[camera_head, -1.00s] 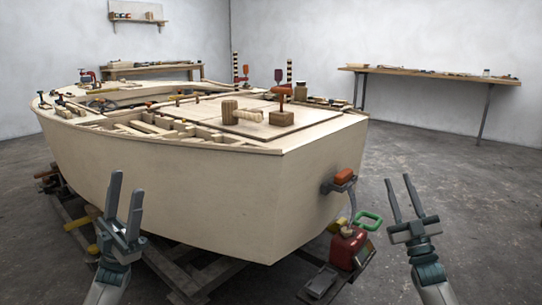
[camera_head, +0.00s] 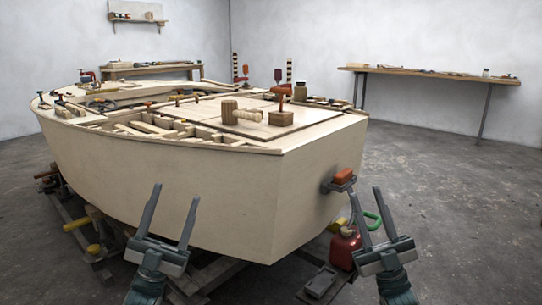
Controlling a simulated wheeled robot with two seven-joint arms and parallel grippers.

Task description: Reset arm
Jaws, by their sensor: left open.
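My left gripper (camera_head: 169,218) is in front of the near side of the plywood hull (camera_head: 190,185), low in the camera_head view. Its two fingers point up and stand apart, with nothing between them. My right gripper (camera_head: 369,218) is to the right of the hull's near corner. Its fingers also stand apart with nothing seen held.
A wooden mallet (camera_head: 230,111) and a block with an orange-handled tool (camera_head: 281,117) rest on the hull's deck. An orange block (camera_head: 343,175) sits on a bracket at the transom. A workbench (camera_head: 430,71) stands at the back right. The floor at right is clear.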

